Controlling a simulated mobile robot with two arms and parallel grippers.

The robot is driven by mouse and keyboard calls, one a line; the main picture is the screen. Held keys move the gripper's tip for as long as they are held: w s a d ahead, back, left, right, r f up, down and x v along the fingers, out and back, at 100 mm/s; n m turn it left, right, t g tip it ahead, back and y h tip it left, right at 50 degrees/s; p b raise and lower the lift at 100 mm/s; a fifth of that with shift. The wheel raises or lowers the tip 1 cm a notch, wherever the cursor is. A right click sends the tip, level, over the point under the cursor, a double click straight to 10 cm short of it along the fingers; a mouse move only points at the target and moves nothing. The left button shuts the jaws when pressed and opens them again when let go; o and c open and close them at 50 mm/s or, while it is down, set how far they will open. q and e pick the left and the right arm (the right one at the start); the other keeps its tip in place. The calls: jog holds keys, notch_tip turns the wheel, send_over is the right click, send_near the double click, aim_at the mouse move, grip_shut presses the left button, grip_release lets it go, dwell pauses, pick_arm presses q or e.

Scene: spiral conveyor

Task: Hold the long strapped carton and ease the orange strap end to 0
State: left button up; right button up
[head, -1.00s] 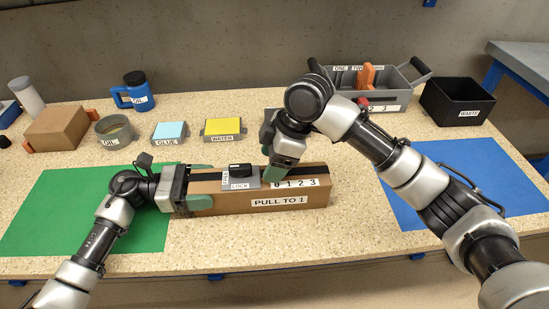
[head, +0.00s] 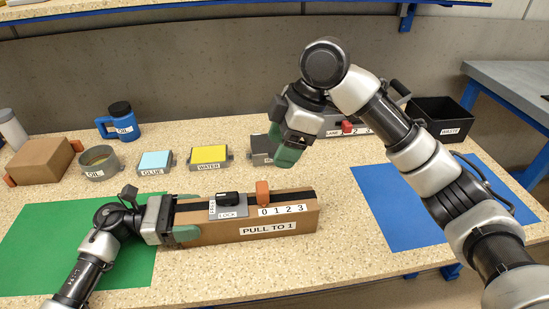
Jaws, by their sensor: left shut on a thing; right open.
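The long carton (head: 210,232), brown and labelled PULL TO 1, lies on the bench with a black strap along its top. The orange strap end (head: 262,193) stands on the carton's top just behind the 0 of the printed scale 0 1 2 3 (head: 283,211). A grey lock plate with a black lever (head: 228,200) sits left of it. My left gripper (head: 182,216) is shut on the carton's left end. My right gripper (head: 290,148) is open and empty, raised above and behind the strap end, apart from it.
A green mat (head: 40,235) lies left and a blue mat (head: 390,205) right. Behind the carton stand the yellow WATER block (head: 209,155), blue GLUE block (head: 154,161), blue oil mug (head: 120,118) and another brown carton (head: 40,160). A black WASTE bin (head: 440,118) is back right.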

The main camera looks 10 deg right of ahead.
pick_arm(q)
jog(key=shift+f, duration=0.15)
jog(key=o, duration=1.2)
jog(key=shift+a, duration=0.1)
jog(key=a, duration=1.2)
jog(key=shift+s, duration=0.15)
